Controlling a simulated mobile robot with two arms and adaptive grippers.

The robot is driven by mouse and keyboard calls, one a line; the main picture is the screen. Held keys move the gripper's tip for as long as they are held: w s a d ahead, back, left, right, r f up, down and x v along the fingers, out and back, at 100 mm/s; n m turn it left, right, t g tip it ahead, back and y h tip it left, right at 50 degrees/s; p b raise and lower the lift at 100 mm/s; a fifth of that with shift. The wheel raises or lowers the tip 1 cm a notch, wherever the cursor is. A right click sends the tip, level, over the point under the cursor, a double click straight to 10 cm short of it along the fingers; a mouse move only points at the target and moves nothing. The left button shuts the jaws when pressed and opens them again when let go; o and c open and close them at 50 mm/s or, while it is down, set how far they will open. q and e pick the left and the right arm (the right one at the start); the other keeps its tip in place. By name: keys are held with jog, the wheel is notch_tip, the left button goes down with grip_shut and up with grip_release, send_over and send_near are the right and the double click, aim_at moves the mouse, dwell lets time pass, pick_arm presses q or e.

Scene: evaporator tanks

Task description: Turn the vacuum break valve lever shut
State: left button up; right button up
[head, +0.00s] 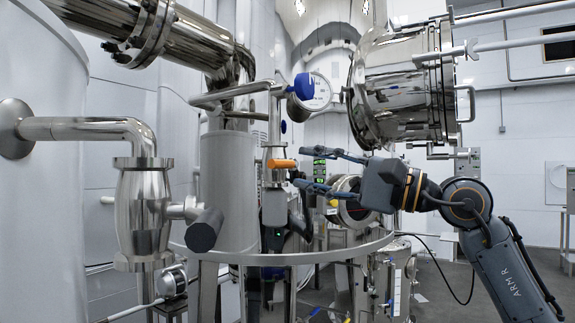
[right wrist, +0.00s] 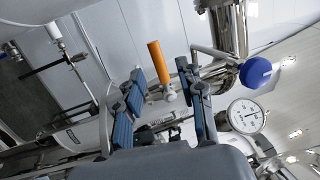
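The vacuum break valve lever (head: 283,163) is a short orange bar on a slim vertical metal pipe near the middle of the head view. My left gripper is not recognizable in view.
A round pressure gauge (head: 315,92) with a blue cap sits above the lever. A large steel vessel (head: 398,85) stands above my right arm. A grey cylinder tank (head: 228,190) and a steel pipe valve (head: 143,215) are at left. A metal ring rail passes below.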

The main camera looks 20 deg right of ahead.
jog(key=v, duration=0.6)
dwell(0.3)
